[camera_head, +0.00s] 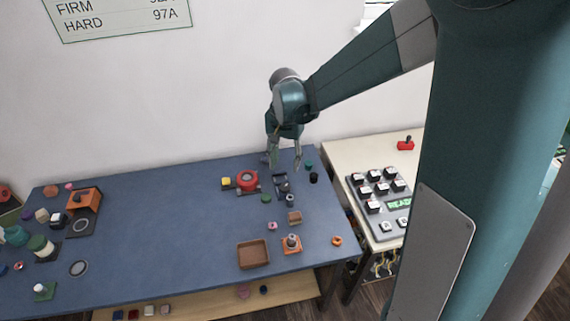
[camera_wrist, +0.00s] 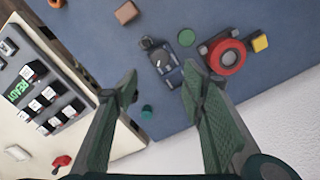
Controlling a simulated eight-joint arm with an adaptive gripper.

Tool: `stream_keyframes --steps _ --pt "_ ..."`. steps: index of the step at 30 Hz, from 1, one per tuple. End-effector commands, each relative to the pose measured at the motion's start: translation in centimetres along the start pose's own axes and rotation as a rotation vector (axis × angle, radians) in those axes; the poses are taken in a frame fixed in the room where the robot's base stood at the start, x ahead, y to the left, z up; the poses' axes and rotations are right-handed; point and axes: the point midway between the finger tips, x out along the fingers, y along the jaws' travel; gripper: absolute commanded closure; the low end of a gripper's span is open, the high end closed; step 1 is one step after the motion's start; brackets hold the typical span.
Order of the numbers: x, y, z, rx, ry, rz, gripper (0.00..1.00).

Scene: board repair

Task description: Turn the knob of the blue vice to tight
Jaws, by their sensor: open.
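My gripper (camera_head: 285,160) is open and empty above the back right part of the blue table. In the wrist view its two fingers (camera_wrist: 160,92) are spread wide. A dark blue-grey device (camera_wrist: 163,60), which looks like the vice, lies on the table just beyond the fingertips, apart from them. Its round dark knob has a pale pointer mark. What setting the pointer shows is too small to read. In the head view the device (camera_head: 281,184) sits just below the fingers, small and partly unclear.
A red round part (camera_head: 247,180) and a yellow block (camera_head: 226,183) stand left of the vice. A green disc (camera_head: 266,198) and teal cylinder (camera_head: 308,165) are close by. A keypad panel (camera_head: 359,194) stands on the pale table at right. The blue table's middle is mostly clear.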

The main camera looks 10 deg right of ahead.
Motion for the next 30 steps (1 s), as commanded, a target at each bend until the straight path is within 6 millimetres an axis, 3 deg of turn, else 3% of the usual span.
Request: stream_keyframes --steps 14,20,30 --pt "0.2 0.0 0.0 -0.059 0.000 0.000 0.59" --pt "0.9 0.0 0.0 -0.237 0.000 0.000 0.59" --pt "2.9 0.1 0.0 -0.707 0.000 0.000 0.59"
